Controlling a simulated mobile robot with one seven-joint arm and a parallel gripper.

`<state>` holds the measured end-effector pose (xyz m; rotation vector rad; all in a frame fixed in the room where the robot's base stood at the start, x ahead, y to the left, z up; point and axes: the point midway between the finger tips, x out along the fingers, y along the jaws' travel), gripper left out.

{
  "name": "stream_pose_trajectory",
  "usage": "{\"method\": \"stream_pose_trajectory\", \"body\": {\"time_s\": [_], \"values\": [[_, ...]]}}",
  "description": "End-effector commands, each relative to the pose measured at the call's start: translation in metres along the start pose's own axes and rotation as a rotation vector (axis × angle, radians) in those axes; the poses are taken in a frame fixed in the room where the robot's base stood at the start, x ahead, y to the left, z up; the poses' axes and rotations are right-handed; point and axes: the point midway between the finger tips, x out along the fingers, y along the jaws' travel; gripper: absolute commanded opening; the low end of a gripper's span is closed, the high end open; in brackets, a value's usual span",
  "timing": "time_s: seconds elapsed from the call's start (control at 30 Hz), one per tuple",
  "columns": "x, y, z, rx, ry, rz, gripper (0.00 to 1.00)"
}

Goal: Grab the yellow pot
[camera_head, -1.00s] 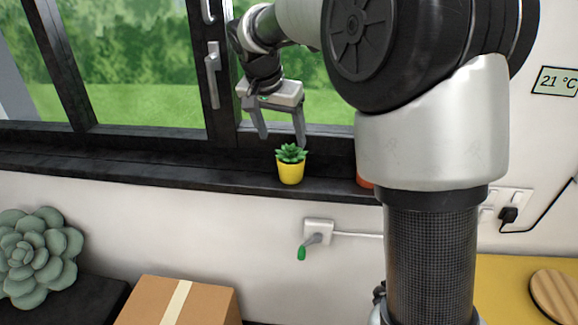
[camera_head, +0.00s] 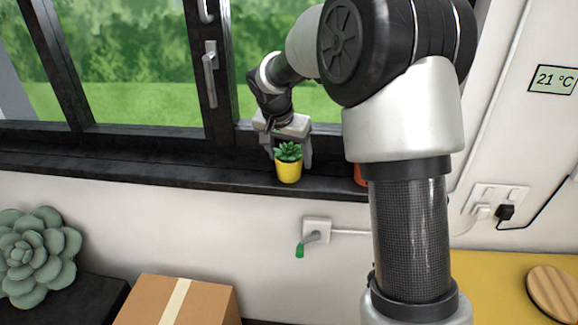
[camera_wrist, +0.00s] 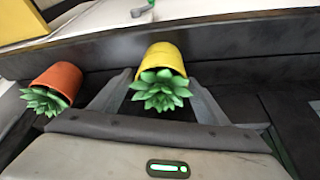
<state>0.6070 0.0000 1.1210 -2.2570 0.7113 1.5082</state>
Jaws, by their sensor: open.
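The yellow pot (camera_head: 289,172) with a green succulent stands upright on the dark window sill in the head view. It also shows in the wrist view (camera_wrist: 163,60), with its plant toward the gripper's palm. My gripper (camera_head: 290,160) is low over the sill, just behind the pot in the head view. Its fingers are open, one on each side of the pot in the wrist view (camera_wrist: 160,88). Whether a finger touches the pot cannot be told.
An orange pot (camera_wrist: 58,76) with a succulent stands beside the left finger in the wrist view; in the head view my arm mostly hides it (camera_head: 360,175). The window frame (camera_head: 215,90) rises close behind. The sill (camera_head: 130,168) is clear to the left.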

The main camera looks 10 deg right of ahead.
Motion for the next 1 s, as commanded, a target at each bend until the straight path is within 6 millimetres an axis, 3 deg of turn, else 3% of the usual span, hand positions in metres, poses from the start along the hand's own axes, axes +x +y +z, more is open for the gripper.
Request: {"method": "stream_pose_trajectory", "body": {"time_s": [0.07, 0.3, 0.63, 1.0], "values": [[0.0, 0.0, 0.0, 0.0, 0.0, 0.0, 0.67], [0.0, 0.0, 0.0, 0.0, 0.0, 0.0, 0.28], [-0.011, -0.001, -0.005, 0.001, 0.004, -0.003, 0.27], [-0.076, -0.001, -0.032, 0.001, 0.004, -0.004, 0.27]]}}
